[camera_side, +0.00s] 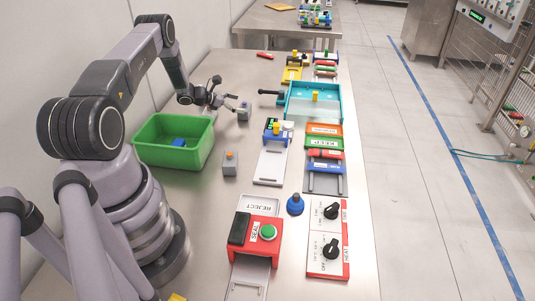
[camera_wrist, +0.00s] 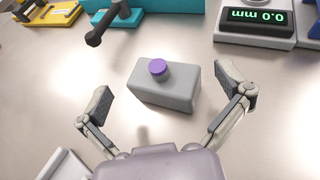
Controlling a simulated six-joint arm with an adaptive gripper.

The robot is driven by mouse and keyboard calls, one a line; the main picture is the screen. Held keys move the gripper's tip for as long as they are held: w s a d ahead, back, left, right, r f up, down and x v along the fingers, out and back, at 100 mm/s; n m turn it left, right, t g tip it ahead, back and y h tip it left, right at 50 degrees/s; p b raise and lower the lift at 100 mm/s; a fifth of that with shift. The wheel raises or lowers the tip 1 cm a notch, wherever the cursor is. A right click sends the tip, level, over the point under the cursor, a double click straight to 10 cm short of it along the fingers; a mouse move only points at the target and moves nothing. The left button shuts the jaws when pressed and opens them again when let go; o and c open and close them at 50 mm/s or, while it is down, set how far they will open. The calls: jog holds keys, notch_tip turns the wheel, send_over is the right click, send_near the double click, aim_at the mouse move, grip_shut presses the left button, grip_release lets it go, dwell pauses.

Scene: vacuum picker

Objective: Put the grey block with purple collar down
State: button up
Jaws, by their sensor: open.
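The grey block with purple collar (camera_wrist: 165,88) is in the middle of the wrist view, its round purple top facing up. It appears to rest on the steel table, lying between and slightly beyond my open fingers. Clear gaps show on both sides, and neither finger touches it. In the side view the block (camera_side: 243,114) is small, beside the tips of my gripper (camera_side: 231,104). My gripper is open and empty, low over the table to the block's left. The block's underside is hidden.
A teal tray (camera_side: 314,118) and a black-handled tool (camera_side: 270,93) are to the right. Bare table surrounds the block.

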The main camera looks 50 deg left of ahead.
jog(key=v, duration=0.5)
jog(key=shift+s+r, duration=0.1)
jog(key=shift+r, duration=0.05)
jog(key=w+d+r+m+g+h, duration=0.1)
jog(key=d+r+m+g+h, duration=0.15)
jog(key=d+r+m, duration=0.45)
jog(key=w+d+r+m+g+h, duration=0.1)
jog(key=w+d+r+m+g, duration=0.2)
jog(key=d+r, duration=0.75)
jog(key=s+d+r+m+g+y, duration=0.1)
jog(key=s+d+r+m+g, duration=0.2)
jog(key=s+d+r+m, duration=0.7)
jog(key=s+d+r+m+y, duration=0.2)
jog(key=s+m, duration=0.2)
jog(key=s, duration=0.3)
jog(key=s+d+r+m+t+y, duration=0.1)
jog(key=s+d+r+m+y, duration=0.1)
jog(key=s, duration=0.5)
jog(key=s+d+r+m+y, duration=0.2)
jog(key=s+d+r+m, duration=0.2)
jog(key=s+m, duration=0.2)
jog(key=shift+s+r+y, duration=0.2)
jog(key=shift+s+y, duration=0.15)
jog(key=shift+s, duration=0.2)
